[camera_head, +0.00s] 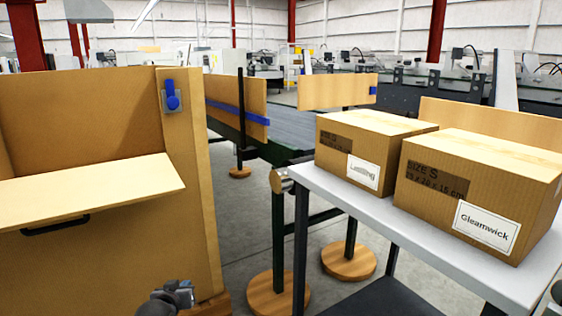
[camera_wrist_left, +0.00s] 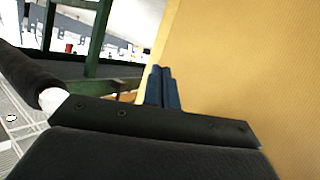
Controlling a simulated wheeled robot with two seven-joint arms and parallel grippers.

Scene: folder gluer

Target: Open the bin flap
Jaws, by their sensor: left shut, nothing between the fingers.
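The bin (camera_head: 110,265) is a large tan box at the left of the head view. Its flap (camera_head: 95,188) is a pale panel that juts out over the front, sloping slightly. A black handle (camera_head: 55,225) shows just under the flap's front edge. A blue latch (camera_head: 171,96) sits on a grey plate at the top of the bin's right post. My left gripper (camera_wrist_left: 161,78) is shut and empty, with blue fingers beside a tan panel in the wrist view. In the head view only part of it (camera_head: 178,295) shows, low by the bin's right corner, well below the latch.
Two cardboard boxes (camera_head: 360,150) (camera_head: 480,185) stand on a grey table (camera_head: 340,190) at the right. A conveyor (camera_head: 290,125) runs behind. Wooden round feet (camera_head: 278,295) stand on the floor between bin and table.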

